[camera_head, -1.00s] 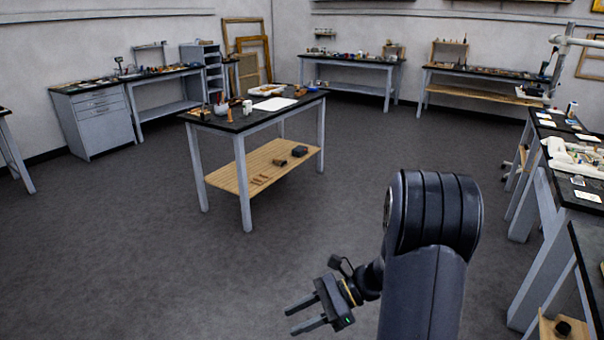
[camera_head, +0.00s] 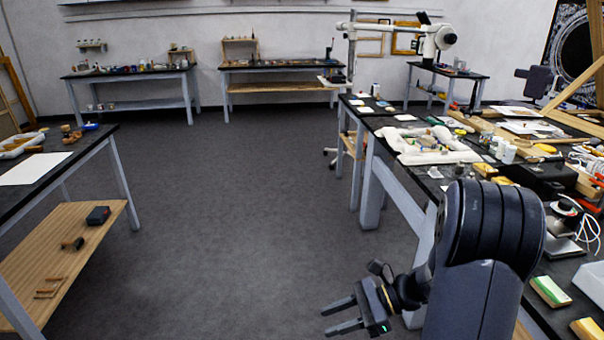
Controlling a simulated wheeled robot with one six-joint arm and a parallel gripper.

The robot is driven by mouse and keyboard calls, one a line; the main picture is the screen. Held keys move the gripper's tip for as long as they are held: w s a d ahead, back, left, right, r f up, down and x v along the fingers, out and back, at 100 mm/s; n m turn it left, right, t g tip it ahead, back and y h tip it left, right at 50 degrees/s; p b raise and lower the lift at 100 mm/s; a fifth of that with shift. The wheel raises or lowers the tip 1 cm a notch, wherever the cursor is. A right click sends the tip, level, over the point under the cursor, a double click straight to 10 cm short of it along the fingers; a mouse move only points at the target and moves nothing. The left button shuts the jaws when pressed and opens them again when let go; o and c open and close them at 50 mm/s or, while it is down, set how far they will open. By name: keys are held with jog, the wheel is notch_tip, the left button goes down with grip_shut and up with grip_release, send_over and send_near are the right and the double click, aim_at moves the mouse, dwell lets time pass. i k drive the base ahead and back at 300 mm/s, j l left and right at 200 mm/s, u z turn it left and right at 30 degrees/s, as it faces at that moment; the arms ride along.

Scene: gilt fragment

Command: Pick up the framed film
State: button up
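I cannot make out a framed film for certain in the head view; things on the tables are small. My gripper (camera_head: 327,321) is at the lower middle of the view, over the open floor. Its two fingers are apart with nothing between them, pointing left. It is left of the cluttered worktable and touches nothing that I can see.
The long black-topped worktable (camera_head: 392,160) on the right is crowded with tools, trays and a white padded piece (camera_head: 425,143). A table (camera_head: 105,140) with a wooden lower shelf stands at left. Benches line the back wall. The grey floor (camera_head: 250,200) between is clear.

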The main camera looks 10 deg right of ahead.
aim_at(433, 172)
jog(key=i+z, duration=0.15)
jog(key=i, duration=1.5)
jog(key=i+z, duration=0.45)
jog(key=i+j+z, duration=0.1)
jog(key=i+z, duration=0.3)
jog(key=i+j+z, duration=0.3)
jog(key=i+z, duration=0.3)
jog(key=z, duration=0.25)
jog(key=i+z, duration=0.1)
jog(key=z, duration=0.3)
jog(key=i+z, duration=0.15)
jog(key=z, duration=0.25)
jog(key=i+j+z, duration=0.1)
jog(key=z, duration=0.3)
